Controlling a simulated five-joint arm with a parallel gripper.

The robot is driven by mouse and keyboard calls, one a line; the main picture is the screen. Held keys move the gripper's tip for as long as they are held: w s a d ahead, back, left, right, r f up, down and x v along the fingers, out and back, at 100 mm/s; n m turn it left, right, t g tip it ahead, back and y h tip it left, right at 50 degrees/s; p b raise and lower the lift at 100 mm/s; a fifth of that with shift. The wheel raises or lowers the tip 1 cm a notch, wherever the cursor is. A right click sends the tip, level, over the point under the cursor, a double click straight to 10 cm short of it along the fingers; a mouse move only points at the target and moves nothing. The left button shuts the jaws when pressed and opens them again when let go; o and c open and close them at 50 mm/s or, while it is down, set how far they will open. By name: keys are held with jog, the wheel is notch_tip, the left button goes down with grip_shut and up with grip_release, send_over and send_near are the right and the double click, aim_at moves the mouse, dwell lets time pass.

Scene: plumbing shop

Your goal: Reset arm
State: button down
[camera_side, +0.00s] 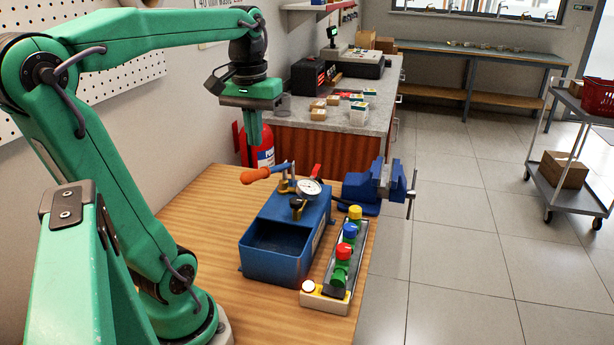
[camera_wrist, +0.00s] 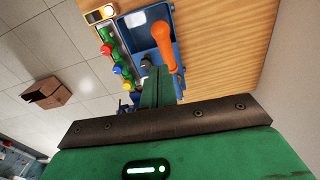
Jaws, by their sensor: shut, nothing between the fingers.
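My green arm is raised over the wooden bench. My gripper (camera_side: 254,132) points down, shut and empty, in the air above the far part of the bench. In the wrist view its closed fingers (camera_wrist: 158,84) show at the middle, in front of the blue tank. A blue test pump (camera_side: 272,250) with an open tank, an orange-tipped lever (camera_side: 256,176) and a white-faced gauge (camera_side: 308,187) stands on the bench. The orange handle also shows in the wrist view (camera_wrist: 164,40), close to the fingers in that picture. My gripper touches nothing that I can see.
Right of the pump is a rack (camera_side: 336,285) with red, blue and yellow-topped valves and a lit button (camera_side: 308,286). A blue vise (camera_side: 378,187) sits at the bench's far right corner. A red extinguisher (camera_side: 262,148) stands behind. Bare wood (camera_side: 205,205) lies left of the pump.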

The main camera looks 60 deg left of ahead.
jog(key=d+f+m+t, duration=0.2)
jog(key=d+f+m, duration=0.2)
jog(key=d, duration=0.3)
jog(key=d+f+m+t, duration=0.3)
jog(key=d+m, duration=0.1)
jog(key=d, duration=0.3)
jog(key=shift+f, duration=0.35)
jog(key=shift+w+d, duration=0.1)
